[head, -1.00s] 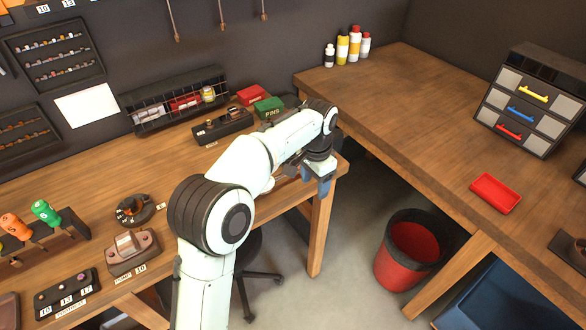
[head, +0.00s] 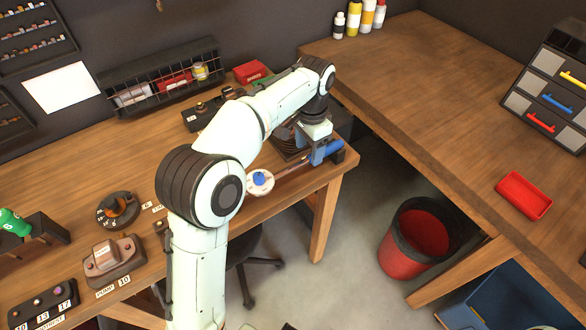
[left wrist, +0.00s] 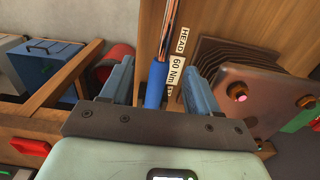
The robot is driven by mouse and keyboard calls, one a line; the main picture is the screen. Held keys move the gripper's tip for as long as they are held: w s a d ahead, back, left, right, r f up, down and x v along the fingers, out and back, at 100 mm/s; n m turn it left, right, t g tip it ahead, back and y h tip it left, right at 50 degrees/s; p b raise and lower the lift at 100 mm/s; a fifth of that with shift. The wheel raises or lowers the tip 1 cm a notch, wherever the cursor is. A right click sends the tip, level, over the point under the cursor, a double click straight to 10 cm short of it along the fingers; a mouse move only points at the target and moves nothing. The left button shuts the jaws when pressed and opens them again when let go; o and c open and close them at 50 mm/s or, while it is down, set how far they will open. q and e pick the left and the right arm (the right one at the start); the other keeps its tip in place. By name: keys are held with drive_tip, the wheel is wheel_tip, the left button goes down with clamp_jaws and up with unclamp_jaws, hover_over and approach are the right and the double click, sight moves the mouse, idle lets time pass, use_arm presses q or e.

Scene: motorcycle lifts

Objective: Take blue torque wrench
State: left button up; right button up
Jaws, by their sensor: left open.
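The torque wrench lies on the left bench near its right end. In the left wrist view its blue handle (left wrist: 156,84) lies between my fingers, with a shiny copper-coloured shaft (left wrist: 170,28) running away from it. In the head view the shaft (head: 293,177) runs left to a round pale piece with a blue top (head: 259,179). My left gripper (head: 320,151) is over the handle end and hides part of it. In the left wrist view the gripper (left wrist: 160,78) is open, one finger on each side of the handle, with a gap visible. My right gripper is not in view.
A label reading "60 Nm" (left wrist: 176,75) is beside the handle. A dark finned block (head: 288,142) stands close by the gripper. A red bin (head: 418,240) stands on the floor between the benches. The right bench (head: 400,85) has much clear top.

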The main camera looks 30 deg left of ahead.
sight(310, 155)
use_arm(q)
drive_tip(key=shift+w+f, duration=0.15)
drive_tip(key=shift+f, duration=0.5)
drive_tip(key=f, duration=0.4)
drive_tip(key=shift+w+f+b, duration=0.2)
drive_tip(key=shift+f+b, duration=0.2)
clamp_jaws()
